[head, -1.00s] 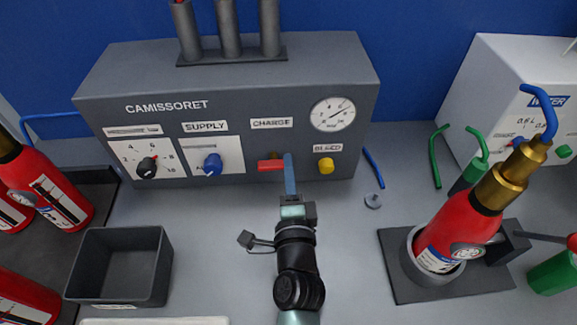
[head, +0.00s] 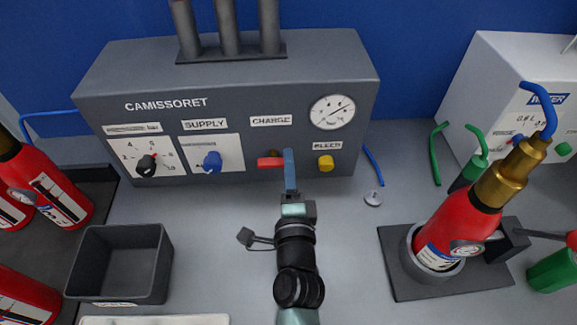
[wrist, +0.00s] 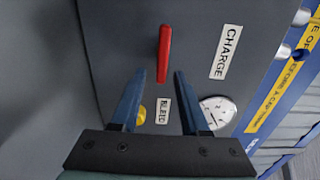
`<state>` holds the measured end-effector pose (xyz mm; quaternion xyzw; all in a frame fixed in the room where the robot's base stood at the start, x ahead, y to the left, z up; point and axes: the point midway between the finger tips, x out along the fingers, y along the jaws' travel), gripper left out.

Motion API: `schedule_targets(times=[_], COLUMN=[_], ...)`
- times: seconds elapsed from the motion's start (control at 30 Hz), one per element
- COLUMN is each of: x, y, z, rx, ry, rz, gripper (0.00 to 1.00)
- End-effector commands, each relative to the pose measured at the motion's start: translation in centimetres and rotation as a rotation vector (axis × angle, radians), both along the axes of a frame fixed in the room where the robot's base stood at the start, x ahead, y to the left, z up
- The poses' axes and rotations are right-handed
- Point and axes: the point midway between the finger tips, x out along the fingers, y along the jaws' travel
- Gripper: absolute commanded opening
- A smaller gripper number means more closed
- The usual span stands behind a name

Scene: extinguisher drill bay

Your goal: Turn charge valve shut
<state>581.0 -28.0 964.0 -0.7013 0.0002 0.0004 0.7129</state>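The charge valve's red lever (head: 270,163) lies level on the panel under the CHARGE label (head: 271,121), pointing left. In the wrist view the lever (wrist: 164,54) shows as a red bar. My gripper (head: 289,155) is at the lever's right end, in front of the panel. In the wrist view my gripper (wrist: 160,73) is open, with its blue fingers apart on either side of the lever's near end. A gap shows on both sides, and I see no contact. In the head view the fingers hide the lever's right end.
The grey panel (head: 230,80) carries a blue supply knob (head: 212,162), a yellow bleed knob (head: 326,163) and a gauge (head: 332,112). A red extinguisher (head: 458,228) stands in a holder at right. An empty dark bin (head: 120,264) is at left. A small grey part (head: 373,199) lies on the bench.

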Motion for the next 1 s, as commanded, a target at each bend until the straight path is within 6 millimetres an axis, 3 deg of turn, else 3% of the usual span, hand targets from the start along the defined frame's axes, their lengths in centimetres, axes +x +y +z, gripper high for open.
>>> schedule_targets(times=[0.27,0.8,1.0], x=[-0.8,-10.1,-12.3], y=[0.0,0.1,0.0], z=[-0.1,-0.3,-0.2], rx=[-0.001,-0.001,-0.001], ry=[0.000,0.002,0.001], rz=[-0.001,0.001,0.000], gripper=[0.45,0.45,0.45])
